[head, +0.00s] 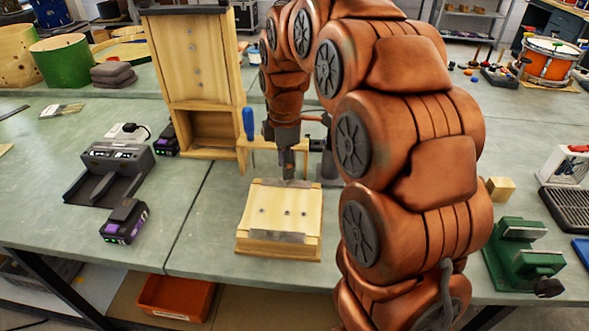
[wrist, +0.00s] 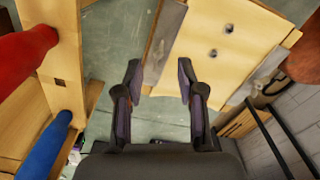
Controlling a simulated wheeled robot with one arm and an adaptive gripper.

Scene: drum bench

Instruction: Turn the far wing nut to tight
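A pale wooden block (head: 281,208) sits on the bench, with a metal strip along its near edge and another along its far edge. Small dark round spots show on its top. It also shows in the wrist view (wrist: 222,40), with two dark holes and a grey metal strip (wrist: 165,45). My gripper (head: 288,172) points down at the block's far edge. In the wrist view my gripper (wrist: 160,78) is open, its two fingers apart with nothing visibly held between them.
A wooden rack (head: 243,152) with a blue-handled tool (head: 248,122) stands just behind the block. A tall wooden cabinet (head: 195,70) stands behind that. A charger (head: 110,170) and a battery (head: 125,221) lie left; a green vise (head: 522,255) is right.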

